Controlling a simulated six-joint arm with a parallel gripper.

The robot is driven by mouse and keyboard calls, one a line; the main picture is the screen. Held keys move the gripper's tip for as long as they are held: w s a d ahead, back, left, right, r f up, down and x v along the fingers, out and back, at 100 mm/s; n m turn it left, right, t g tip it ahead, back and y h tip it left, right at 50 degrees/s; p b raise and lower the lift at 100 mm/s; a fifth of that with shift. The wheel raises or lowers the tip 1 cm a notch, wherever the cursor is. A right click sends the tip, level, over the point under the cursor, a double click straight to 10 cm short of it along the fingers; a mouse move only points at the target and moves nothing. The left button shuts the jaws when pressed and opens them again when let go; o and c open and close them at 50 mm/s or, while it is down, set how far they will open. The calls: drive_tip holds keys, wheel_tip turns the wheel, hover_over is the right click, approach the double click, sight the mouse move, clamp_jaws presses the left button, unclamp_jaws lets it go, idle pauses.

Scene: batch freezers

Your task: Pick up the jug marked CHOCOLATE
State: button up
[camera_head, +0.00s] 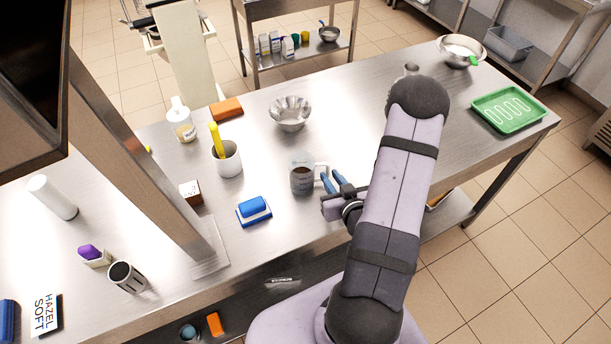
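A clear jug (302,180) with dark brown contents stands upright on the steel table near its front edge. Its handle points right; any marking on it is too small to read. My gripper (330,179) is just right of this jug, close to the handle. Its two blue fingers are apart with nothing seen between them. I cannot tell whether a finger touches the handle. Another jug (181,123) with pale yellowish contents stands farther back at the left.
A white pot with a yellow tool (228,160), a metal bowl (290,113), a blue sponge-like block (254,208) and a small brown-and-white box (190,192) stand around the jug. A steel post (150,180) rises at the left. A green tray (509,110) lies far right.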

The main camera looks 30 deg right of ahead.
sight(328, 173)
drive_tip(key=b+x, duration=0.2)
drive_tip(key=b, duration=0.1)
drive_tip(key=shift+w+f, duration=0.15)
drive_tip(key=shift+w, duration=0.05)
drive_tip(key=shift+w+d+p, duration=0.1)
drive_tip(key=shift+w+p, duration=0.25)
drive_tip(key=shift+w, duration=0.2)
drive_tip(key=shift+p+x, duration=0.6)
drive_tip(key=shift+x, duration=1.35)
drive_tip(key=shift+f, duration=0.15)
drive_tip(key=shift+c, duration=0.4)
clamp_jaws()
